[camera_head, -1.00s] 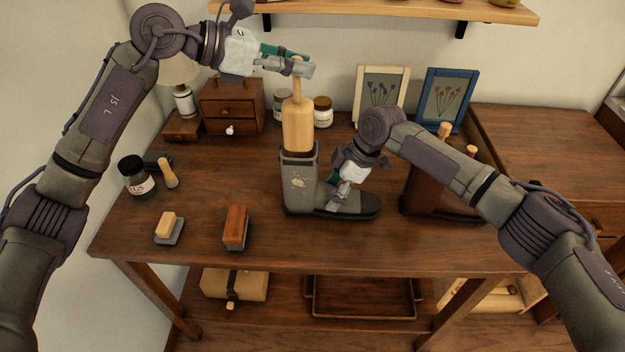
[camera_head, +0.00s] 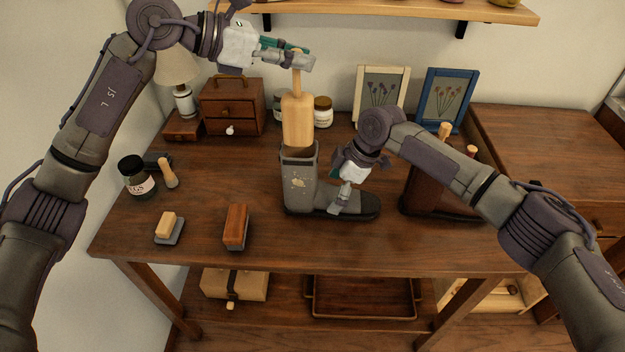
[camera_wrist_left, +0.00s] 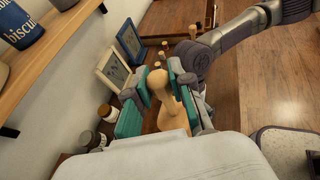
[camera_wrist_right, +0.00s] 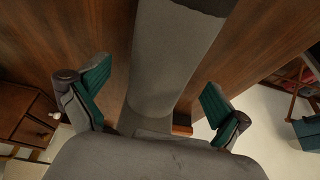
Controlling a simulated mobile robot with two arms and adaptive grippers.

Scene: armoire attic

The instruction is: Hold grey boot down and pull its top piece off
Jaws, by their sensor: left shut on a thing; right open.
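The grey boot (camera_head: 300,185) stands upright on the wooden table, toe to the right. Its top piece, a pale wooden block with a handle (camera_head: 297,120), rises upright from the shaft opening, its lower end still at or inside the rim. My left gripper (camera_head: 298,60) is shut on the handle's upper end; the knob (camera_wrist_left: 157,82) shows between its fingers in the left wrist view. My right gripper (camera_head: 345,197) is open over the foot, fingers on either side. In the right wrist view the grey boot (camera_wrist_right: 165,60) lies between the open fingers (camera_wrist_right: 150,105); contact is unclear.
A brown boot (camera_head: 425,190) stands right, partly behind my right arm. A small drawer chest (camera_head: 232,105), jars (camera_head: 323,112) and picture frames (camera_head: 380,95) stand behind. A shelf (camera_head: 400,10) hangs above.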

